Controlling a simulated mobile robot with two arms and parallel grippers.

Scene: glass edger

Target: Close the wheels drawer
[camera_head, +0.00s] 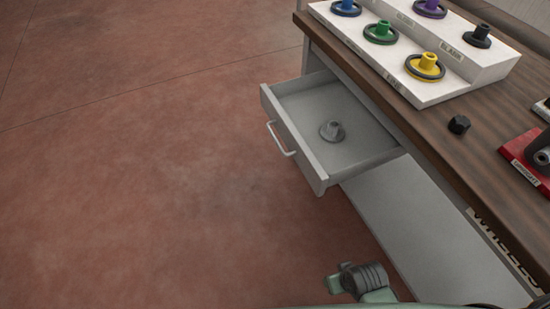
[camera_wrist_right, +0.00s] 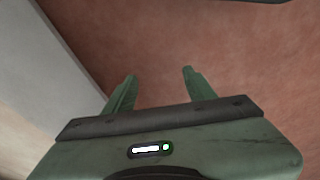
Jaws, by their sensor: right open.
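A light grey drawer (camera_head: 292,144) stands pulled out from under the wooden workbench (camera_head: 470,150) in the head view. Its bar handle (camera_head: 280,139) faces left over the floor. A small grey hub-like part (camera_head: 332,131) lies on the drawer's bottom. My right gripper shows in the right wrist view (camera_wrist_right: 159,73), with its two green fingers apart and nothing between them. There it is over red floor, beside a pale grey surface. A green and dark part of my arm (camera_head: 362,279) shows at the bottom of the head view, apart from the drawer. My left gripper is out of view.
A white stepped rack (camera_head: 440,92) with coloured wheels stands on the bench. A black nut (camera_head: 459,124) and a red block (camera_head: 525,160) are on the bench top. A WHEELS label (camera_head: 505,248) is on the bench edge. The floor left of the drawer is clear.

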